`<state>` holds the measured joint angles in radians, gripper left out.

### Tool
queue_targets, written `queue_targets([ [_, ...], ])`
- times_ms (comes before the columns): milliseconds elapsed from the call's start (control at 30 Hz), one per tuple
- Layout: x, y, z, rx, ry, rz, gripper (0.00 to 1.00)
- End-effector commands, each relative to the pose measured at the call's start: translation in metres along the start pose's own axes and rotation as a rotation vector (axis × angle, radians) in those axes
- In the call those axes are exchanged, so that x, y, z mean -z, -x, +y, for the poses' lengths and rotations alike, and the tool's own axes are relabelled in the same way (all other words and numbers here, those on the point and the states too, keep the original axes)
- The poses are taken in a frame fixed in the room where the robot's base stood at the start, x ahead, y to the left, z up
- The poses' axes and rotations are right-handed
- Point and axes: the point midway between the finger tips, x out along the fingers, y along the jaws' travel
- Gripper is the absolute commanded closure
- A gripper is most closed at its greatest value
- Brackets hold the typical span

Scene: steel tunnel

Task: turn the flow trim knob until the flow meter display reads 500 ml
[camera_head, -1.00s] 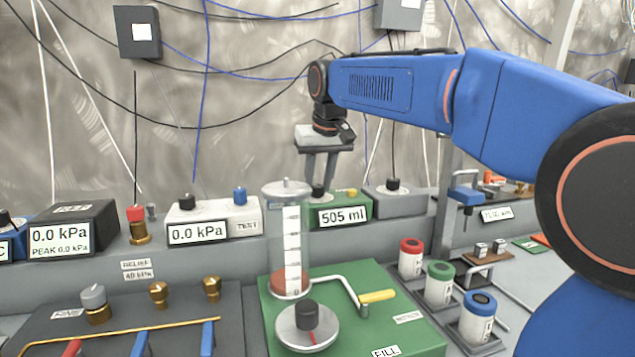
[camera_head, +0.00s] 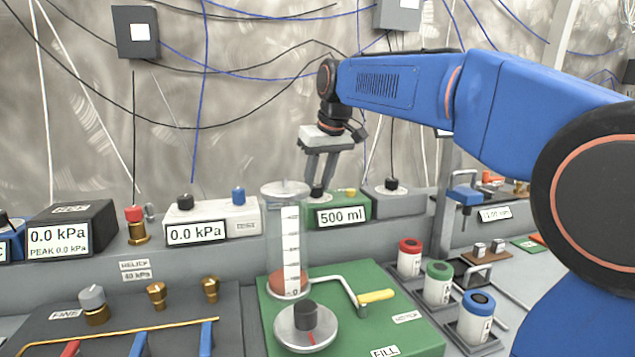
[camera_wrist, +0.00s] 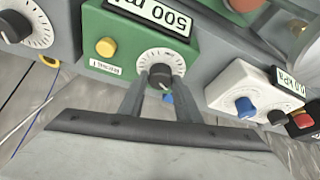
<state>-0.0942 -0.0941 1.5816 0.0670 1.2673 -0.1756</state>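The green flow meter box (camera_head: 356,211) stands on the grey ledge, and its display (camera_head: 341,216) reads 500 ml. In the wrist view the same display (camera_wrist: 150,14) is partly cut off by the top edge. The black flow trim knob (camera_wrist: 161,78) sits on a white dial with tick marks on the box. My gripper (camera_wrist: 160,86) reaches the knob with one finger on each side, shut on it. In the head view my gripper (camera_head: 317,186) comes down from above, tilted, and partly hides the knob.
A yellow button (camera_wrist: 105,46) is on the same box near the knob. A white box (camera_head: 213,221) and a grey box (camera_head: 394,199) with knobs stand on either side. A clear graduated cylinder (camera_head: 287,240) stands in front.

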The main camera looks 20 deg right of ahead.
Motion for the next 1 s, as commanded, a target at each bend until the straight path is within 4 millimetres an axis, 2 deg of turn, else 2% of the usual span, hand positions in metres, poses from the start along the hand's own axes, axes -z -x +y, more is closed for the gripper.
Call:
queue_targets([
  [33, 0.0, 0.0, 0.0, 0.0, 0.0, 0.0, 0.57],
  [67, 0.0, 0.0, 0.0, 0.0, 0.0, 0.0, 0.53],
  [467, 0.001, 0.006, 0.0, 0.0, 0.0, 0.002, 0.53],
  [667, 0.0, 0.035, 0.0, -0.001, -0.001, 0.003, 0.53],
  [1000, 0.001, 0.103, 0.0, 0.0, 0.0, 0.003, 0.53],
])
